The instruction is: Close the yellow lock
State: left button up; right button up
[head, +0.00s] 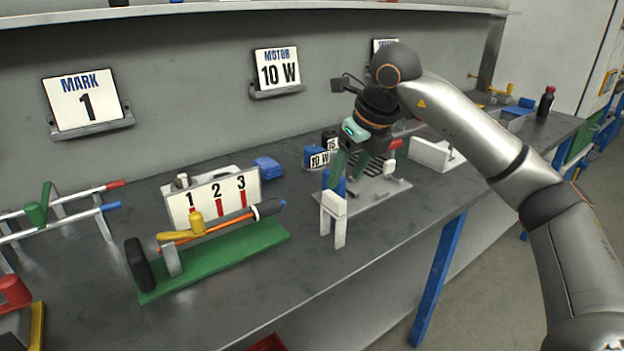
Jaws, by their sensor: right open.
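The yellow lock (197,226) sits on an orange rod on the left part of a green base (222,260) on the workbench. Its handle points left along the rod. A white panel (212,198) marked 1, 2, 3 with red bars stands behind it. My right gripper (347,172) is open, to the right of and apart from the yellow lock. Its green fingers point down over a white and blue fixture (334,208); I cannot tell whether they touch it. My left gripper is not in view.
Blue and dark cans (316,156) stand at the back. A rack with red- and blue-tipped rods (60,215) is at the left. The bench front between the green base and the white fixture is clear.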

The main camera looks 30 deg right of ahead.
aim_at(196, 221)
jog(key=l+u, duration=0.7)
